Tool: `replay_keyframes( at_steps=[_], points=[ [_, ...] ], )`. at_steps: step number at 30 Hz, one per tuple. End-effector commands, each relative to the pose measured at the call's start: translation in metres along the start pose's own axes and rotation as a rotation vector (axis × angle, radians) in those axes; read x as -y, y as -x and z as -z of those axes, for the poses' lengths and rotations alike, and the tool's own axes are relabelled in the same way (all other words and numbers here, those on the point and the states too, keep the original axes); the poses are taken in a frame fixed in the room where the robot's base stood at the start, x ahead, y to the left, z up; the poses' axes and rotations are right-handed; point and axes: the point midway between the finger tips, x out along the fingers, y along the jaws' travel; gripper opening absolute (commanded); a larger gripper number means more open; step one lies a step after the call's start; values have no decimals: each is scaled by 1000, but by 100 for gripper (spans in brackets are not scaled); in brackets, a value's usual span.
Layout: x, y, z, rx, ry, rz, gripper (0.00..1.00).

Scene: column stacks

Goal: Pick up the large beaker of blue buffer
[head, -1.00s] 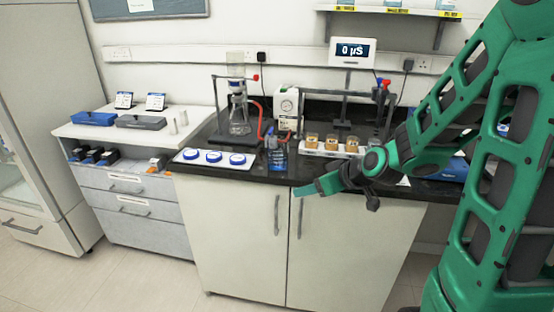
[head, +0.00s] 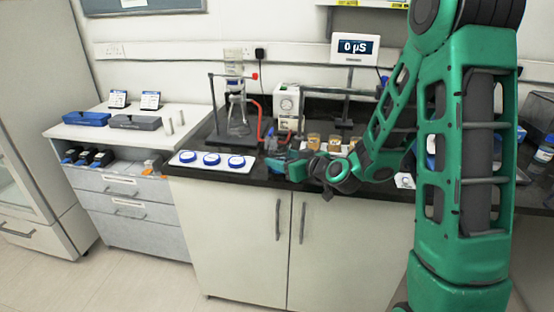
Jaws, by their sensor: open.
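My gripper (head: 276,164) is at the front of the black bench top, its tip pointing left. The finger gap is too small to make out, and nothing is seen held in it. A dark-topped vessel with blue liquid (head: 270,141) stands just behind the gripper tip; the gripper covers most of its body. I cannot tell whether this is the large beaker of blue buffer, or whether the gripper touches it.
A white tray with blue-rimmed round dishes (head: 212,162) lies left of the gripper. A glass flask on a stand (head: 238,122) is behind it. Amber jars (head: 313,141) stand to the right. A display reading 0 µS (head: 354,47) is above.

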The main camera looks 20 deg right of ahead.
Motion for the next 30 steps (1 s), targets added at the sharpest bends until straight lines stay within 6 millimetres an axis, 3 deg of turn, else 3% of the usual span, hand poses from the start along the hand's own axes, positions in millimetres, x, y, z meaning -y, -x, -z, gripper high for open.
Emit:
replay_keyframes(
  at_steps=[8,18,27,28,30],
  points=[
    [-1,-20,-1,-1,-1,-2,62],
    [2,-62,-4,-1,0,-1,62],
    [2,-67,-5,0,-1,-2,62],
    [2,-67,-5,0,-1,-2,60],
    [2,-67,-5,0,-1,-2,43]
  ],
)
